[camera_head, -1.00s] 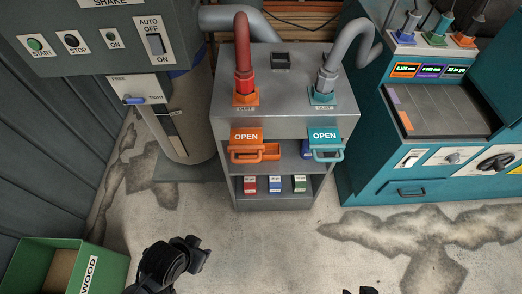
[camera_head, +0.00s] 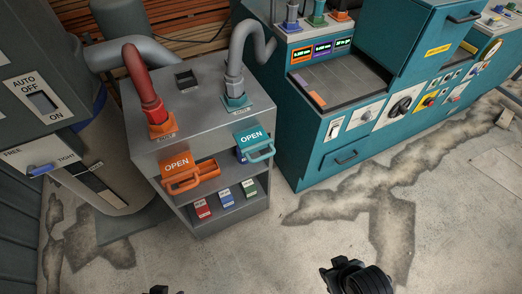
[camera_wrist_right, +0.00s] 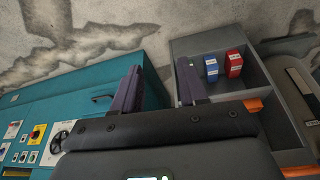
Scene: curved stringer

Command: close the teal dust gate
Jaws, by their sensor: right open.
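The teal dust gate (camera_head: 253,140) is on the front of the grey cart, on its right side. Its plate reads OPEN, and a teal handle (camera_head: 262,153) sticks out in front. In the head view my right gripper (camera_head: 352,272) is low at the bottom edge, apart from the gate and to its lower right. In the right wrist view its two purple fingers (camera_wrist_right: 161,86) are spread with nothing between them. I cannot make out the teal gate there. My left gripper (camera_head: 158,290) barely shows at the bottom edge, so its jaws cannot be read.
An orange gate (camera_head: 176,165), also reading OPEN, sits left of the teal one on the grey cart (camera_head: 195,110). Small blocks (camera_head: 226,197) stand on the shelf below. A teal machine (camera_head: 330,150) stands to the right. The floor before the cart is clear.

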